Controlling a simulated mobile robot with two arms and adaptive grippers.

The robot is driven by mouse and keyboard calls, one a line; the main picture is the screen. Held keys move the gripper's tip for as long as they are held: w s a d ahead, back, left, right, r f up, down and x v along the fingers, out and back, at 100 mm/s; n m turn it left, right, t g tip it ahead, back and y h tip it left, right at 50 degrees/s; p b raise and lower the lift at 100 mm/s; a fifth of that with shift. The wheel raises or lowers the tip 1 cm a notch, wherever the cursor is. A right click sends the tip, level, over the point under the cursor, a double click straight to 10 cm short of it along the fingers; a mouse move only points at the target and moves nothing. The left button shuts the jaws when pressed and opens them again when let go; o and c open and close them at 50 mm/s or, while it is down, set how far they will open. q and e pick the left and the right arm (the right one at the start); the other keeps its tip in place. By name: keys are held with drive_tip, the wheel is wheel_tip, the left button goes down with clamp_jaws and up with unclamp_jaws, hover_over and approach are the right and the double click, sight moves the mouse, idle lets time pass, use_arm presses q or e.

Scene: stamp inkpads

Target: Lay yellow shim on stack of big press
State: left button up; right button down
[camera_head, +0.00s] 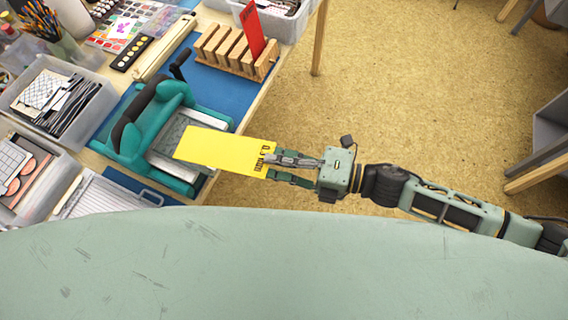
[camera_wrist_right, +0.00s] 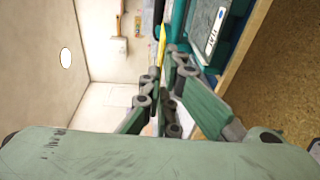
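The yellow shim (camera_head: 222,150) is a flat rectangular plate in the head view. My right gripper (camera_head: 268,168) is shut on its right end and holds it over the right edge of the big press. In the right wrist view the shim (camera_wrist_right: 161,45) shows edge-on, a thin yellow strip beyond the fingers (camera_wrist_right: 172,62). The big press (camera_head: 150,125) is teal with dark padding and a grey metal bed (camera_head: 172,138); the shim hides part of the bed. Whether the shim touches the press, and any stack on it, I cannot tell. My left gripper is not in view.
A wooden rack (camera_head: 234,54) with a red plate (camera_head: 252,30) stands on the blue mat (camera_head: 213,84) behind the press. Clear bins (camera_head: 62,95) with tools stand to the left. A grey tray (camera_head: 108,196) lies in front. Open floor (camera_head: 400,90) lies to the right.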

drive_tip(key=f+t, duration=0.1)
drive_tip(key=d+f+m+t, duration=0.1)
drive_tip(key=f, duration=0.1)
drive_tip(key=f+t, duration=0.1)
drive_tip(key=shift+w+d+f+m, duration=0.25)
drive_tip(key=shift+w+f+m, duration=0.05)
drive_tip(key=shift+w, duration=0.1)
